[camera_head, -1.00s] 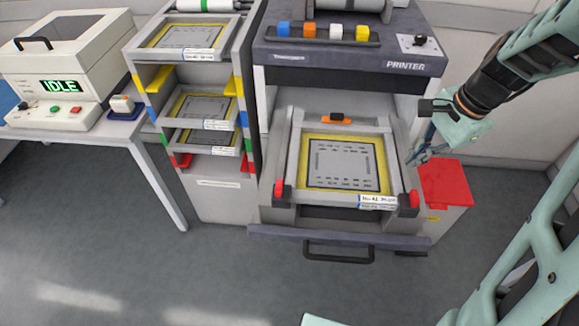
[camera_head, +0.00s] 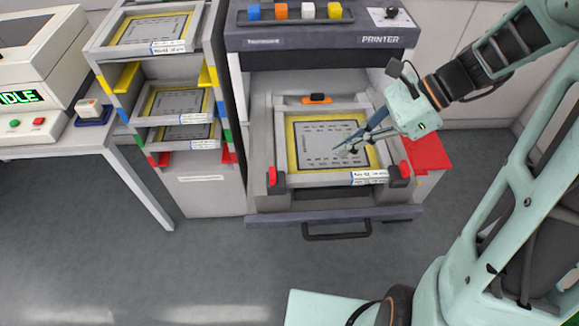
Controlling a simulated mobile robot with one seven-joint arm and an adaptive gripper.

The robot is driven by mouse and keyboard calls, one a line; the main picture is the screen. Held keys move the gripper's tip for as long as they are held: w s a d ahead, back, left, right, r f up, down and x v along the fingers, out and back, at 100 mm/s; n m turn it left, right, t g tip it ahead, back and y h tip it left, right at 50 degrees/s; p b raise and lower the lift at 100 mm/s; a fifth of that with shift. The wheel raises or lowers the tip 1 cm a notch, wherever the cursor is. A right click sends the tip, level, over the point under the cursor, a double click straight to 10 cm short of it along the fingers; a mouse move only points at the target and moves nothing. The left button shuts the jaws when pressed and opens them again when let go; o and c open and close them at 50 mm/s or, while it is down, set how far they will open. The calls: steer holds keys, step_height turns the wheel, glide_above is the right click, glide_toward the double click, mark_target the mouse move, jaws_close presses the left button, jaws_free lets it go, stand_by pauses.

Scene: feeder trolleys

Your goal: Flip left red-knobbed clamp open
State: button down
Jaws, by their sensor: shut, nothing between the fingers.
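The left red-knobbed clamp (camera_head: 272,177) stands at the front left corner of the printer's pulled-out drawer, beside the framed stencil (camera_head: 316,144). Its red knob points up. A matching right clamp (camera_head: 405,170) stands at the front right corner. My gripper (camera_head: 347,149) is shut and empty. It hangs over the right middle of the stencil, to the right of the left clamp and apart from it. How high it is above the stencil I cannot tell.
The drawer's front edge (camera_head: 335,216) carries a dark handle (camera_head: 337,231). An orange-and-black part (camera_head: 317,99) sits behind the stencil. A red tray (camera_head: 428,153) lies to the right. A rack (camera_head: 188,137) of framed stencils stands left of the printer (camera_head: 320,37). The floor in front is clear.

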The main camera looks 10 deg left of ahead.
mark_target(274, 173)
steer(key=b+x, duration=0.1)
steer(key=x, duration=0.9)
steer(key=shift+a+f, duration=0.1)
steer(key=shift+f, duration=0.15)
steer(key=shift+s+a+r, duration=0.1)
steer(key=shift+s+a, duration=0.05)
steer(key=shift+a, duration=0.45)
steer(key=shift+s+a+r, duration=0.1)
steer(key=shift+s+a, duration=0.05)
steer(key=shift+a, duration=0.5)
steer(key=shift+s+a, duration=0.15)
steer(key=shift+a, duration=0.45)
steer(key=shift+a, duration=0.1)
steer(key=shift+s+a, duration=0.2)
steer(key=shift+a, duration=0.6)
steer(key=shift+s+a, duration=0.2)
steer(key=shift+a, duration=0.6)
